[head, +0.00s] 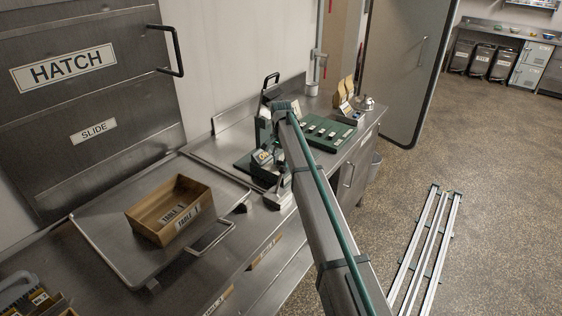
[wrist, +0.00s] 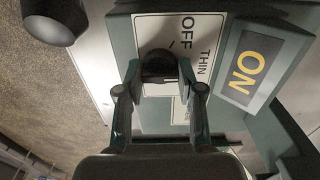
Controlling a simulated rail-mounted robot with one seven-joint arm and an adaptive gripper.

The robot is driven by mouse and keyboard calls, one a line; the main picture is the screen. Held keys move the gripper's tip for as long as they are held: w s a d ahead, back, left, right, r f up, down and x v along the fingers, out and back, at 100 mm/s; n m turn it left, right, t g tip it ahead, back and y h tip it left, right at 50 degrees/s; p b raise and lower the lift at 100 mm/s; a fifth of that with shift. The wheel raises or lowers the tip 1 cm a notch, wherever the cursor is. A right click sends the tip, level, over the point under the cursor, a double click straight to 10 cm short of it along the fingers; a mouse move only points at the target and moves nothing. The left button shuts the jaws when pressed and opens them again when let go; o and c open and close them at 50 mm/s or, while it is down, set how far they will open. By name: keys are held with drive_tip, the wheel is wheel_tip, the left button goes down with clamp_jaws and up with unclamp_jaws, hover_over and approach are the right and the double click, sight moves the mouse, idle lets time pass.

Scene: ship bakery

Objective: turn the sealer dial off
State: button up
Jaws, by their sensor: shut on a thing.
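The sealer is a teal machine (head: 258,170) on the steel counter in the head view, partly hidden by my arm. In the wrist view its black dial (wrist: 158,64) sits on a white plate marked OFF and THIN (wrist: 205,28). My gripper (wrist: 160,88) has a finger on each side of the dial and is shut on it. A pale mark shows on the dial's edge nearest the gripper; the OFF word is on the opposite side. A sign beside the plate (wrist: 248,68) reads ON in yellow letters. In the head view I cannot make out the fingers.
A cardboard box labelled TABLE 1 (head: 146,221) stands on a steel tray (head: 100,235) left of the sealer. A green rack (head: 325,131) lies behind it. A dark rounded thing (wrist: 55,20) is near the gripper's left.

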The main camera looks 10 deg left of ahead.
drive_tip(key=shift+n, duration=0.3)
drive_tip(key=n+b, duration=0.2)
drive_tip(key=n, duration=0.3)
drive_tip(key=n+b, duration=0.1)
drive_tip(key=n, duration=0.5)
drive_tip(key=shift+n, duration=0.3)
idle(0.4)
drive_tip(key=o, duration=1.2)
drive_tip(key=shift+c, duration=0.2)
drive_tip(key=shift+r, duration=0.1)
wheel_tip(320, 180, up, 12)
